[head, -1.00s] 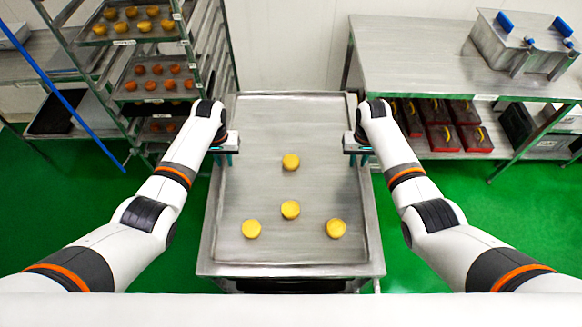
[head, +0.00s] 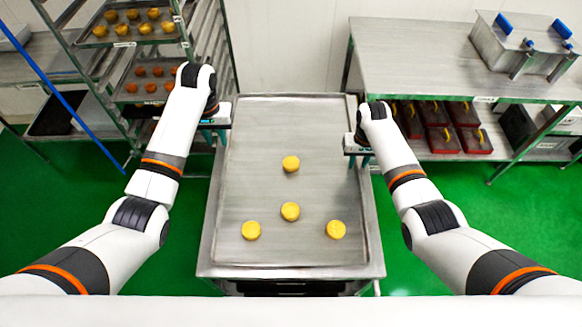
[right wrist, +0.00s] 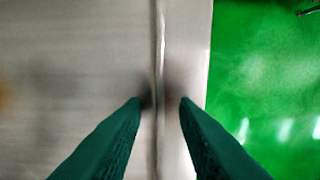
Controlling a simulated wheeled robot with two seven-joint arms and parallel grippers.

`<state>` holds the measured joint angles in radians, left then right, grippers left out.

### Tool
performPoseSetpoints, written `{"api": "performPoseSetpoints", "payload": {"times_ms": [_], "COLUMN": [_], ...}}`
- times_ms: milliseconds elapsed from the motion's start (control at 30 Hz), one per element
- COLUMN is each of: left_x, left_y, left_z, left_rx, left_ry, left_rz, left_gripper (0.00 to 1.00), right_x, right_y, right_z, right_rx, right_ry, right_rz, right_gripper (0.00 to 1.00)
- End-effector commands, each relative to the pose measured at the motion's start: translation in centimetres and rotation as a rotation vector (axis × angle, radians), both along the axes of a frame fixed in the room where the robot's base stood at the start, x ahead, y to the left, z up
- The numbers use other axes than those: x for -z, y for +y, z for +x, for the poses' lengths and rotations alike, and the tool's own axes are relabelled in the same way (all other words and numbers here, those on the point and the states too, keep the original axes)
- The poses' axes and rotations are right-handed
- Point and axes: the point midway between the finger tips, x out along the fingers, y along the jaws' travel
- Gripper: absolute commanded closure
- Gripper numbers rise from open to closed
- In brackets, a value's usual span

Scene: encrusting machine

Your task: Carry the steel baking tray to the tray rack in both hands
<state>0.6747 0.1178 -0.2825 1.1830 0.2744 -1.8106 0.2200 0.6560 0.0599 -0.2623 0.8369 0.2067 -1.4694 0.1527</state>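The steel baking tray (head: 255,180) lies flat on a steel table (head: 290,270), with several yellow pastries (head: 290,211) on it. My right gripper (right wrist: 160,100) is at the tray's right edge. In the right wrist view its dark green fingers are apart, one on each side of the tray's raised rim (right wrist: 158,45), touching neither visibly. My left gripper (head: 217,132) is beside the tray's left edge towards the far end, apart from the rim; its fingertips are mostly hidden under the wrist. The tray rack (head: 190,50) stands at the far left, holding loaded trays.
A steel bench (head: 420,60) at the right carries a metal box (head: 525,45), with red bins (head: 440,138) on its lower shelf. A blue pole (head: 60,90) slants at the left. Green floor (head: 480,210) is clear on both sides.

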Motion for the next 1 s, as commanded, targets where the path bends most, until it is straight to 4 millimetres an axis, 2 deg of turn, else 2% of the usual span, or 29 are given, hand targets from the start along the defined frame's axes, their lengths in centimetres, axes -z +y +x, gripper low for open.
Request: {"api": "performPoseSetpoints", "payload": {"times_ms": [167, 267, 700, 833, 1000], "left_x": [-1.0, -1.0, -1.0, -1.0, -1.0], "left_y": [0.0, 0.0, 0.0, 0.0, 0.0], "left_z": [0.0, 0.0, 0.0, 0.0, 0.0], "left_rx": [-0.001, -0.001, 0.000, 0.000, 0.000], "left_ry": [0.001, 0.001, 0.001, 0.001, 0.001], "left_rz": [0.000, 0.000, 0.000, 0.000, 0.000], "left_gripper": [0.73, 0.73, 0.73, 0.73, 0.73], "right_x": [-0.4, -1.4, -10.1, -11.5, -12.0], "right_y": [0.0, 0.0, 0.0, 0.0, 0.0], "right_z": [0.0, 0.1, 0.1, 0.1, 0.0], "right_rx": [0.000, 0.000, 0.000, 0.001, 0.001], "right_ry": [0.000, -0.002, -0.004, -0.001, 0.000], "right_rz": [0.000, 0.000, 0.000, 0.000, 0.000], "right_gripper": [0.73, 0.73, 0.73, 0.73, 0.73]}}
